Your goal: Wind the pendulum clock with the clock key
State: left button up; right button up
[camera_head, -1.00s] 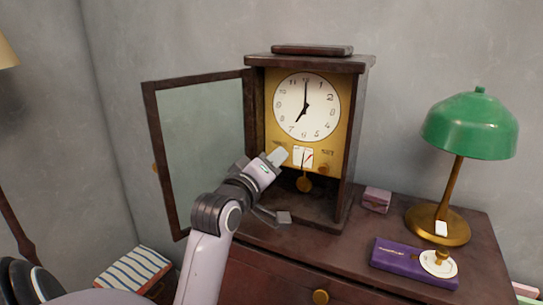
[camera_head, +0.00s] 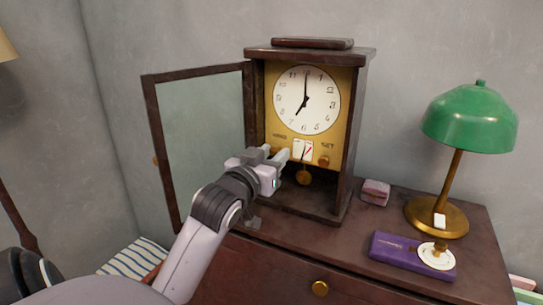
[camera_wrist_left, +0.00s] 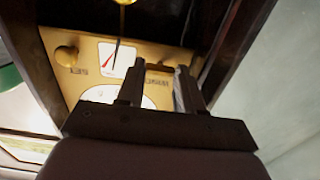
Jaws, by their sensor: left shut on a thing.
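The pendulum clock (camera_head: 358,110) stands upright on the dresser, its glass door (camera_head: 200,140) swung open to the left. Its white dial (camera_head: 307,90) reads about seven. A brass pendulum bob (camera_head: 304,177) hangs below a small white gauge (camera_head: 303,149). A round brass knob (camera_head: 323,161) sits by the SET label. My left gripper (camera_head: 279,158) is at the lower left of the brass face, shut on a small brownish piece (camera_wrist_left: 160,68) at the face. The fingers mostly hide it, and I cannot tell whether it is the clock key or a knob. My right gripper is not in view.
A green lamp (camera_head: 470,125), a purple box (camera_head: 400,258), a white disc (camera_head: 437,262) with a brass piece, and a small pink box (camera_head: 375,192) stand on the dresser (camera_head: 270,265) to the right. The open door is close left of my arm.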

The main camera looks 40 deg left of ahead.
pick_arm(q)
jog(key=shift+m, duration=0.9)
jog(key=o, duration=1)
jog(key=shift+w, duration=0.1)
jog(key=shift+o, duration=0.2)
